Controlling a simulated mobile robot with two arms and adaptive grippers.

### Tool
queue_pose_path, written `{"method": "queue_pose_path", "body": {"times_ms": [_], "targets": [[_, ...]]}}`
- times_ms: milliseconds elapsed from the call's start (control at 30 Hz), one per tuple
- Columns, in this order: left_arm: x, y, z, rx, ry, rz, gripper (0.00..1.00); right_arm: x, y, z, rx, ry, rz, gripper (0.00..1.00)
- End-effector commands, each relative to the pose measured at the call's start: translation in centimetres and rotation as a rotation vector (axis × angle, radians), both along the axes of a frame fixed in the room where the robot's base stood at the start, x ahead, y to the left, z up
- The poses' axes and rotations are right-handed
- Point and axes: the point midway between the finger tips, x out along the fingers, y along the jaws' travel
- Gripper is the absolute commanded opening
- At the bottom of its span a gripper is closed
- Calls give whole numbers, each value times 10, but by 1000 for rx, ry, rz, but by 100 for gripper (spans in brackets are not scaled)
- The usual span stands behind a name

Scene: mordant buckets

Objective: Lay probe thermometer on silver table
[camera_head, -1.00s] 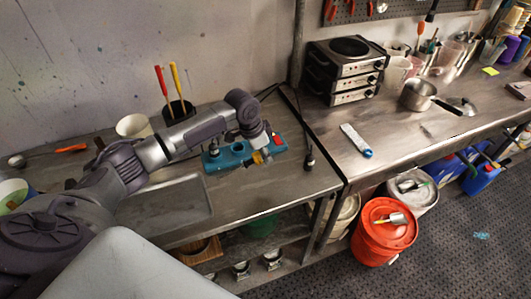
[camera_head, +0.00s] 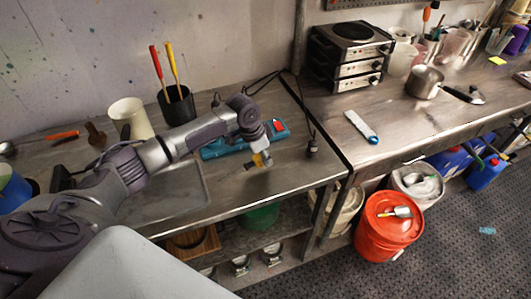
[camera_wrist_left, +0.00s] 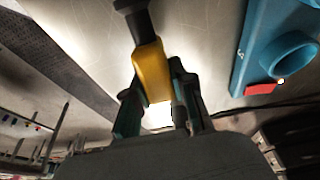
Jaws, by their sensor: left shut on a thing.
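My left gripper (camera_head: 262,156) is shut on a yellow-and-black thing, which I take to be the probe thermometer (camera_wrist_left: 152,72). In the left wrist view its yellow body sits between the fingers, with a dark end pointing away. In the head view the gripper hangs above the steel table (camera_head: 285,188), in front of the teal device. The gap below the held thing is hard to judge. A second steel table (camera_head: 430,120) joins on the right. The pictures do not show which table is meant. My right gripper is not in view.
The teal device (camera_head: 225,146) with a red switch lies behind the gripper. A black holder (camera_head: 178,108) with two screwdriver-like tools and a white cup (camera_head: 130,118) stand left. Stacked hotplates (camera_head: 350,55), a pot (camera_head: 425,82) and a white-and-blue tool (camera_head: 361,126) are on the right table.

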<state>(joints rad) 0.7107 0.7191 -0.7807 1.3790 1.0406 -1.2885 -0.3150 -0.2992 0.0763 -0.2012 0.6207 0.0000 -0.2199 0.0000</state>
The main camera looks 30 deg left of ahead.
Motion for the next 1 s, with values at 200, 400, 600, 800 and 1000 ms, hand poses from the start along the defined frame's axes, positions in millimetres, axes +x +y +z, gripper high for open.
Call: {"method": "queue_pose_path", "body": {"times_ms": [200,400,600,800,1000], "targets": [[1,0,-5,-1,-2,0,0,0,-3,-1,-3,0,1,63],[0,0,-5,-1,-2,0,31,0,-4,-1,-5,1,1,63],[0,0,-5,-1,-1,0,53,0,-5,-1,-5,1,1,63],[0,0,-5,-1,-1,0,53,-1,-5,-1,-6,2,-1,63],[-2,3,10,-1,-3,2,53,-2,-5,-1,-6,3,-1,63]]}}
